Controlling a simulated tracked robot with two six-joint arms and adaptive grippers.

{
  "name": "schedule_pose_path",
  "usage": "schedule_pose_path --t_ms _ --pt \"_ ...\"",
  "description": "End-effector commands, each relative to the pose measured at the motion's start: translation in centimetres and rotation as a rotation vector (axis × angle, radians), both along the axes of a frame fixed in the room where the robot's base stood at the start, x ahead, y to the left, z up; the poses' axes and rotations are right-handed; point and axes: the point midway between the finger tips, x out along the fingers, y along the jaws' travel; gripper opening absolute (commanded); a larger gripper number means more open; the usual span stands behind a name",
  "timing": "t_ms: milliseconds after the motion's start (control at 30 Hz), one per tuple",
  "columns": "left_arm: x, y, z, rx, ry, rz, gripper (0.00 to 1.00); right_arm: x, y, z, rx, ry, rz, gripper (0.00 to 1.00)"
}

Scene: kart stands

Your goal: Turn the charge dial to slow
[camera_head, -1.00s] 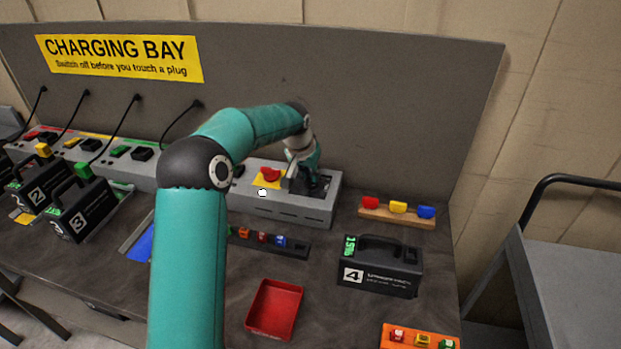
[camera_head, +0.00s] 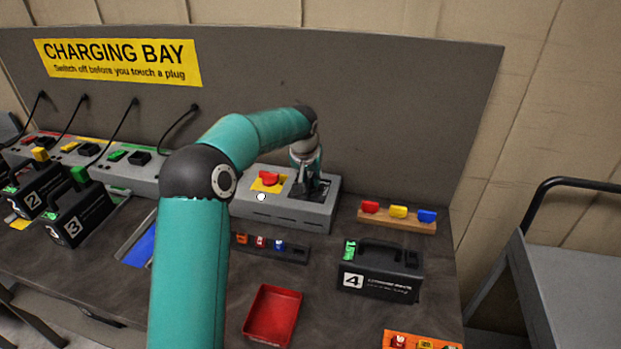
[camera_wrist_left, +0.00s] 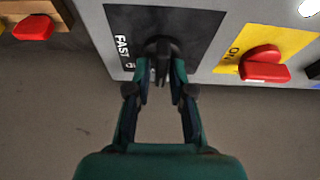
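The charge dial (camera_wrist_left: 162,48) is a black knob with a bar-shaped grip on a dark plate (camera_wrist_left: 198,25) at the right end of the grey charging console (camera_head: 262,212). The word FAST shows on the plate left of the knob in the left wrist view; the slow mark cannot be made out. My left gripper (camera_wrist_left: 163,76) points at the plate, with one finger on each side of the knob's grip. A narrow gap seems to show between fingers and grip. In the head view my left gripper (camera_head: 306,188) covers the dial. My right gripper is not in view.
A red switch (camera_head: 269,177) on a yellow plate sits just left of the dial. A wooden rack (camera_head: 395,222) with coloured pieces stands to the right. Battery 4 (camera_head: 380,280), a red tray (camera_head: 272,316) and a black strip (camera_head: 290,253) lie in front.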

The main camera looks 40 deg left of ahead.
Motion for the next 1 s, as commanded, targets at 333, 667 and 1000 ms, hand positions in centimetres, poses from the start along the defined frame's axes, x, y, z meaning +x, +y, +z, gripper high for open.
schedule_pose_path --t_ms 333,667,1000 --pt "-0.1 0.0 0.0 0.001 0.003 -0.001 0.39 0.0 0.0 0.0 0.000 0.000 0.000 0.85" --pt "-1.1 -0.5 3.0 0.002 0.000 -0.001 0.39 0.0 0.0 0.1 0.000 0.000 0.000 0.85" --pt "-3.2 -1.8 9.0 0.002 0.000 -0.002 0.39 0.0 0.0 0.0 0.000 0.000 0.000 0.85"
